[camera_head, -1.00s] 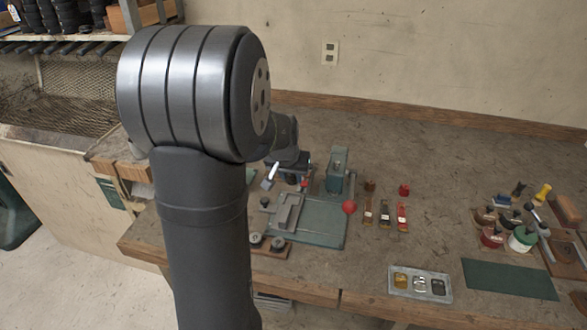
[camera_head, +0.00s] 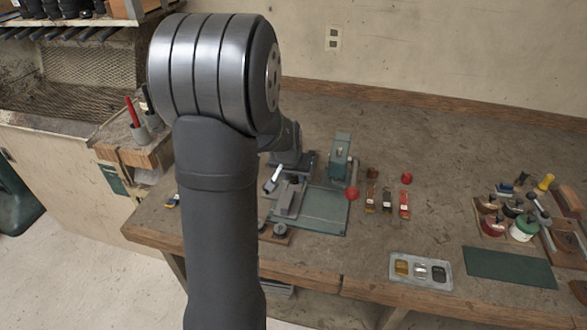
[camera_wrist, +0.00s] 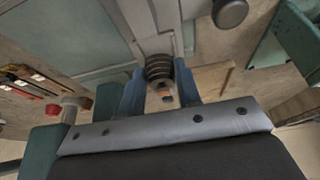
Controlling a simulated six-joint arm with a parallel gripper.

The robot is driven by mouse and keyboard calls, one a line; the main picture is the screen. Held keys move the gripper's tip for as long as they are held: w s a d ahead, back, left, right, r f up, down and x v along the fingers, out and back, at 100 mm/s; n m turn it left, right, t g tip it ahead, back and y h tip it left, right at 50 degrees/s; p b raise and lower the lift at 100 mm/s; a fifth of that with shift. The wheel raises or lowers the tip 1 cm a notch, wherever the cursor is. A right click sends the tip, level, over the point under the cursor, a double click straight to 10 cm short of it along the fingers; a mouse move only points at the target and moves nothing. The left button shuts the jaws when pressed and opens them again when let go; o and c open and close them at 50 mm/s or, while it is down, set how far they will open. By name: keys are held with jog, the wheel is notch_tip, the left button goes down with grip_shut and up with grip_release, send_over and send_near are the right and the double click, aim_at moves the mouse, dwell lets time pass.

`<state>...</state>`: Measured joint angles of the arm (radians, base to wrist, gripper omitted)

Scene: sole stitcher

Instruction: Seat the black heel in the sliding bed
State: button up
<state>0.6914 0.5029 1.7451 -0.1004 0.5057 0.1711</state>
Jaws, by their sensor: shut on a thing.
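In the wrist view my gripper (camera_wrist: 160,88) has its two blue fingers closed on the dark, ribbed black heel (camera_wrist: 158,67). The heel is over the near end of the grey metal sliding bed (camera_wrist: 157,43); I cannot tell whether it touches the bed. In the head view the sliding bed (camera_head: 287,203) stands on the green fixture plate (camera_head: 318,213). A small dark piece (camera_head: 293,179), probably the heel, shows at the bed's far end. My arm hides much of the gripper in the head view.
A green upright post (camera_head: 340,157) and a red ball knob (camera_head: 352,193) stand right of the bed. Several small coloured pieces lie further right. A grey tray (camera_head: 421,272) is at the front edge. Jars and tools crowd the far right.

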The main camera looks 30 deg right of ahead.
jog(key=shift+f, duration=0.55)
jog(key=shift+f, duration=0.45)
dwell(0.9)
jog(key=o, duration=0.7)
jog(key=v, duration=1.1)
jog(key=shift+d, duration=0.1)
jog(key=shift+w+f, duration=0.1)
jog(key=shift+x, duration=4.15)
